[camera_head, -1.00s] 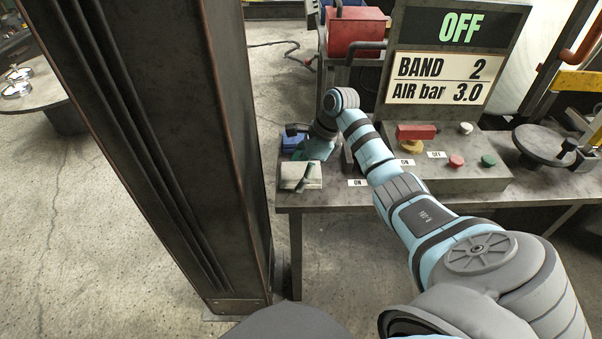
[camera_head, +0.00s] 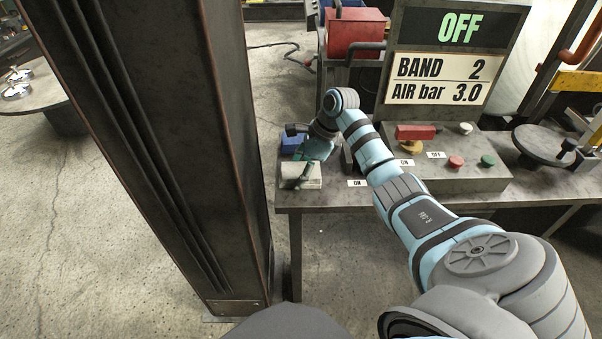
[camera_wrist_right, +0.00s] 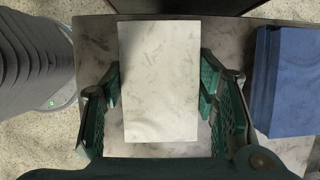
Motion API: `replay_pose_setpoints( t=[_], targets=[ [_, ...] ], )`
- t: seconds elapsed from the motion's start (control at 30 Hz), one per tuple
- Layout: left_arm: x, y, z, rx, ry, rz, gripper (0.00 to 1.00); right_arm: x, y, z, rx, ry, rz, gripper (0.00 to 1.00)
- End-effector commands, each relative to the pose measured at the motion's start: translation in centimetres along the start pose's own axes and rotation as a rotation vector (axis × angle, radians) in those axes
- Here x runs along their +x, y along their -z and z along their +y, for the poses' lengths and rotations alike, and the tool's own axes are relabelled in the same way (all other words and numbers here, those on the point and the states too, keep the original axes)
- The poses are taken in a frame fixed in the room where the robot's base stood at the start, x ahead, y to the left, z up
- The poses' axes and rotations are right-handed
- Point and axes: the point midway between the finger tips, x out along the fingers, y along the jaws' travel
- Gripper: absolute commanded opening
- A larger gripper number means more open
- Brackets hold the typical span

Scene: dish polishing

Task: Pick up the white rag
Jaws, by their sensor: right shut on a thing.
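The white rag (camera_head: 301,171) is a flat, smudged white block at the left end of the workbench. My right gripper (camera_head: 305,177) reaches down over it from behind, with its fingers at the rag. In the right wrist view, the rag (camera_wrist_right: 159,80) lies lengthwise between the green finger pads of my right gripper (camera_wrist_right: 158,86). The gripper is shut on the rag, across its width. I cannot tell whether the rag is clear of the bench top. My left gripper is not in view.
A blue block (camera_head: 291,144) lies behind the rag, and it shows at right in the right wrist view (camera_wrist_right: 290,82). A control box (camera_head: 455,175) with buttons stands to the right. A dark pillar (camera_head: 165,130) stands left of the workbench (camera_head: 335,202).

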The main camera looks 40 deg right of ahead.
Motion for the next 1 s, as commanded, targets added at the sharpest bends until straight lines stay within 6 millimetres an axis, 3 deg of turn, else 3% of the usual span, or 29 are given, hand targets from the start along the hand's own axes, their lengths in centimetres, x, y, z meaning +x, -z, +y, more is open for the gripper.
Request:
replay_pose_setpoints(
  t=[0.13, 0.27, 0.37, 0.57, 0.63, 0.7, 0.83, 1.0],
  targets=[
    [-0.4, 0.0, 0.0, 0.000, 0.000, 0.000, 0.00, 0.2, 0.1, 0.6, 0.006, -0.024, 0.006, 0.26],
    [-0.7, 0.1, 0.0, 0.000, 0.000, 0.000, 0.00, -1.3, -0.5, 0.5, 0.004, -0.020, 0.004, 0.26],
    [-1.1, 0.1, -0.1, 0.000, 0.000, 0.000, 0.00, -3.6, -1.5, 0.3, 0.002, -0.014, 0.002, 0.26],
    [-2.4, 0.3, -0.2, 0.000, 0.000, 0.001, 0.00, -11.2, -4.6, 0.1, 0.002, -0.007, 0.000, 0.26],
    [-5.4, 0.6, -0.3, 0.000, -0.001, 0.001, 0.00, -14.6, -6.0, 0.1, 0.004, -0.011, 0.002, 0.26],
    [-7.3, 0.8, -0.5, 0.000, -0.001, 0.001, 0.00, -16.4, -6.7, 0.1, 0.004, -0.012, 0.003, 0.26],
    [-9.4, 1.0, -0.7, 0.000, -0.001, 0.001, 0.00, -18.4, -7.5, 0.1, 0.004, -0.011, 0.002, 0.26],
    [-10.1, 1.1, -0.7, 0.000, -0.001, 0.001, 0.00, -18.9, -7.8, 0.1, 0.004, -0.010, 0.002, 0.26]
  ],
)
